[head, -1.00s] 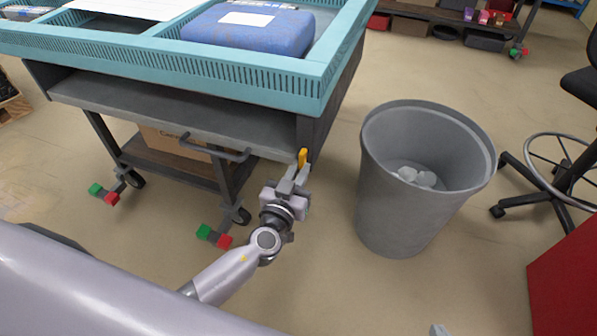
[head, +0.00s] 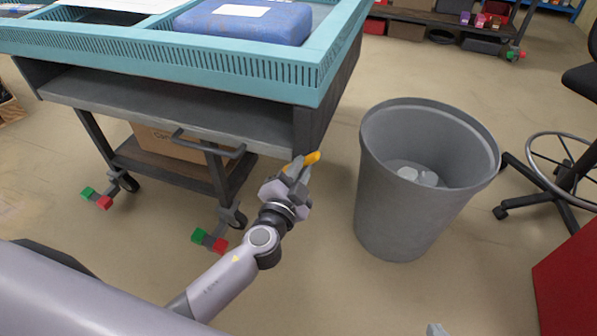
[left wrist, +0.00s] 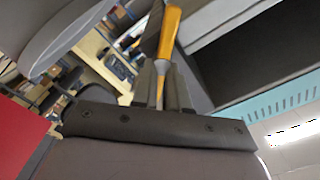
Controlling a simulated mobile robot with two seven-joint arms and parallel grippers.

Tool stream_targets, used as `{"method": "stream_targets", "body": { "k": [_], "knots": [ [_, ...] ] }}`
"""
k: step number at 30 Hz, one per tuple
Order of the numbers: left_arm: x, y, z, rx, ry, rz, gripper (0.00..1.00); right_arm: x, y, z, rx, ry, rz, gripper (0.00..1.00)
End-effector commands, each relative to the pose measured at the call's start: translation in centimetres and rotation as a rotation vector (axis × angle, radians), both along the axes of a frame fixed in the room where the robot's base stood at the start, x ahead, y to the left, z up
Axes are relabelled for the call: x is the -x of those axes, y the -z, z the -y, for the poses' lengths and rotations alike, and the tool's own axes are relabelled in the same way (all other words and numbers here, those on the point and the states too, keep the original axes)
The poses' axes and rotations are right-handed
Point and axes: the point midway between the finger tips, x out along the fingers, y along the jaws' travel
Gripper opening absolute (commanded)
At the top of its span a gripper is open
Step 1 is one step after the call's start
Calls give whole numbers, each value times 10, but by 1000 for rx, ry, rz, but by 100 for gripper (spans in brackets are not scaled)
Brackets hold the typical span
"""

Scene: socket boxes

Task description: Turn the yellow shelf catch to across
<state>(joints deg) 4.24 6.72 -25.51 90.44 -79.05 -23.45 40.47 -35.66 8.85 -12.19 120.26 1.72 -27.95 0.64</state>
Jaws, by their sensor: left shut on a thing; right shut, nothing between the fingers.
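The yellow shelf catch (head: 312,158) is at the front right corner of the cart's grey shelf. It lies slanted, its free end pointing right and slightly up in the head view. My left gripper (head: 301,168) is shut on it, and the fingers hide part of it. In the left wrist view the catch (left wrist: 168,35) runs down between the two fingers (left wrist: 160,85). A small grey tip of my right gripper (head: 437,329) shows at the bottom edge of the head view, shut and empty, away from the catch.
The cart (head: 215,75) has a teal tray top holding a blue case (head: 245,22). A dark handle (head: 205,148) sticks out left of my left gripper. A grey bin (head: 405,215) stands close on the right. A red block (head: 570,285) is at lower right.

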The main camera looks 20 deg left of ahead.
Motion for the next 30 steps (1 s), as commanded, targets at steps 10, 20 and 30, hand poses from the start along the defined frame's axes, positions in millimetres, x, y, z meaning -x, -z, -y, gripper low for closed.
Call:
{"method": "stream_targets", "body": {
  "k": [10,20,30],
  "knots": [
    [0,4,3,-330,1,11,0,-4,-1,-4,0,-11,17,0],
    [1,6,3,-599,1,20,0,-5,-4,-6,-2,-15,24,0],
    [1,8,3,-749,0,24,0,-4,-3,-7,-3,-16,23,0]
  ]
}}
